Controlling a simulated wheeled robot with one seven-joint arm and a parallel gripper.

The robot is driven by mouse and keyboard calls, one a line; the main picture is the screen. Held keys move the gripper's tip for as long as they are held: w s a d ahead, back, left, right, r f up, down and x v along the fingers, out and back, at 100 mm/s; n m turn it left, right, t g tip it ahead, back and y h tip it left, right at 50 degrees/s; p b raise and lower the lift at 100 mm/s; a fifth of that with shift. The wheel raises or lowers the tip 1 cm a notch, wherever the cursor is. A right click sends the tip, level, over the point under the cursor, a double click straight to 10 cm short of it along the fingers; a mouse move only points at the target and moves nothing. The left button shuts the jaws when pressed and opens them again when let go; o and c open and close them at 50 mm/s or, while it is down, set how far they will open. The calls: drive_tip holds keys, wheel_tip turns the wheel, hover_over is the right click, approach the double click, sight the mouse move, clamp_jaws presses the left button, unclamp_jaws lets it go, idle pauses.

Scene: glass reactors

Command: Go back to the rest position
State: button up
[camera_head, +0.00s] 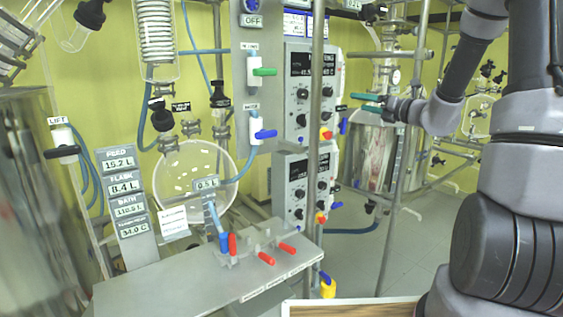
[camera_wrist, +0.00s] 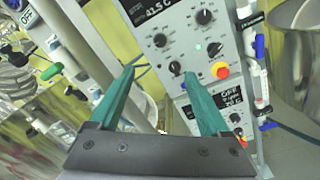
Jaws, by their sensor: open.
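My gripper (camera_head: 360,102) is raised in mid-air at the right of the head view, in front of the glass vessel and to the right of the control boxes. Its two teal fingers are spread apart with nothing between them. The same upper control box shows in the head view (camera_head: 299,75).
A round flask (camera_head: 185,170), metal posts and blue hoses fill the left. A glass jacketed vessel (camera_head: 368,155) stands behind my gripper. Open floor (camera_head: 425,235) shows at the right.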

drive_tip(key=s+a+r+n+g+h, duration=0.1)
drive_tip(key=s+a+n+g, duration=0.4)
drive_tip(key=s+n, duration=0.55)
drive_tip(key=s+a+r+n+g+h, duration=0.1)
drive_tip(key=s+a+n+g, duration=0.4)
drive_tip(key=s+n, duration=0.55)
drive_tip(key=s+d+r+n+t+h, duration=0.2)
drive_tip(key=s+d+n+h, duration=0.5)
drive_tip(key=s+d+n, duration=0.2)
drive_tip(key=shift+s+d+n+t, duration=0.2)
drive_tip(key=shift+s+n+t, duration=0.3)
drive_tip(key=shift+s, duration=0.6)
